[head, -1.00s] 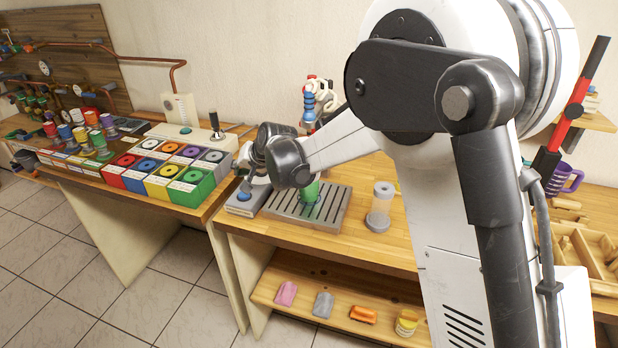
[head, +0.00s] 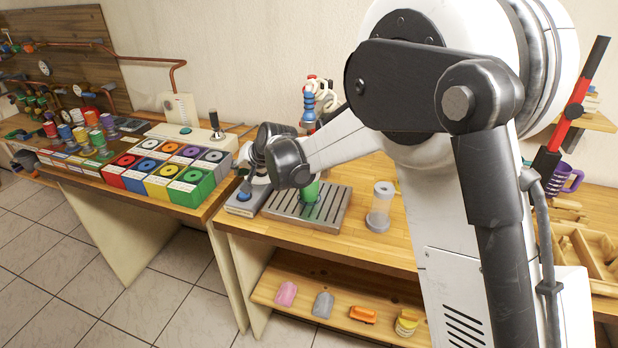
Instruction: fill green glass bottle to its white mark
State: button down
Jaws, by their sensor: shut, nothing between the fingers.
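The green glass bottle (head: 311,189) stands upright on a grey slotted drip tray (head: 335,212). My arm's wrist hides its upper part. I cannot make out its white mark or any liquid level. Left of the tray is a grey box with a blue button (head: 243,196) on top. My gripper (head: 246,186) is shut and empty, pointing down at the blue button. Its tips are at or just above the button; I cannot tell whether they press it. A red, white and blue dispenser column (head: 309,103) stands behind the tray, partly hidden by my arm.
A lower shelf (head: 335,300) holds several small items. My arm blocks much of the right side.

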notch_tip(320, 180, up, 4)
jog(key=p, duration=0.4)
dwell(0.3)
jog(key=shift+f, duration=0.25)
notch_tip(320, 180, down, 7)
jog(key=b, duration=0.3)
jog(key=shift+f, duration=0.1)
jog(key=shift+f+b, duration=0.7)
jog(key=shift+b, duration=0.1)
jog(key=shift+f, duration=0.1)
dwell(0.9)
jog(key=shift+f+b, duration=0.3)
jog(key=shift+b, duration=0.25)
jog(key=shift+f+b, duration=0.45)
dwell(3.3)
